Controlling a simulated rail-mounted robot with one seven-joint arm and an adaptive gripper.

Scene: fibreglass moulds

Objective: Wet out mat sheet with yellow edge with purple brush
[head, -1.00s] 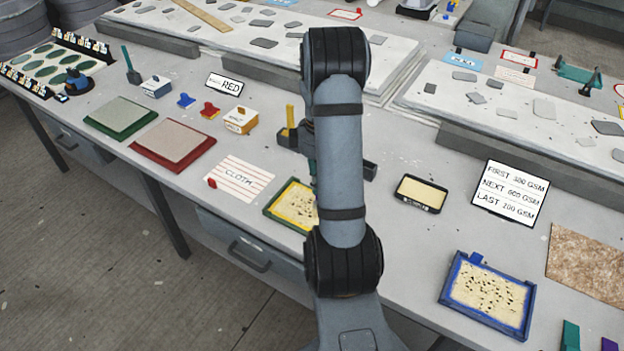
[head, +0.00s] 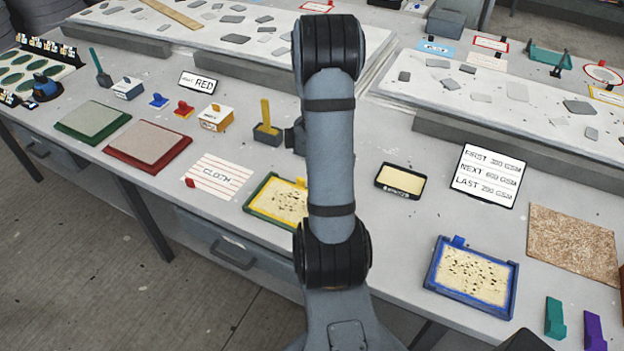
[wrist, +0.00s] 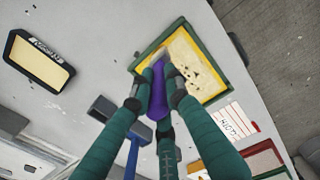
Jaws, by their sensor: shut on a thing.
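The mat sheet with the yellow edge (head: 283,198) lies in a green-rimmed frame, left of my arm in the head view. Its cream face is speckled with dark patches, and it also shows in the wrist view (wrist: 188,50). My gripper (wrist: 159,74) is shut on the purple brush (wrist: 158,98). The brush head points at the near-left part of the sheet and overlaps it in the wrist view. I cannot tell whether the bristles touch. My arm hides the gripper and the purple brush in the head view.
A black resin tray (head: 400,181) stands to the right of the sheet. A blue-framed speckled sheet (head: 470,277) lies further right. A yellow-handled brush (head: 266,122) stands in a grey holder behind the sheet. A blue handle (wrist: 132,155) stands near my gripper. A cloth card (head: 215,182) lies left.

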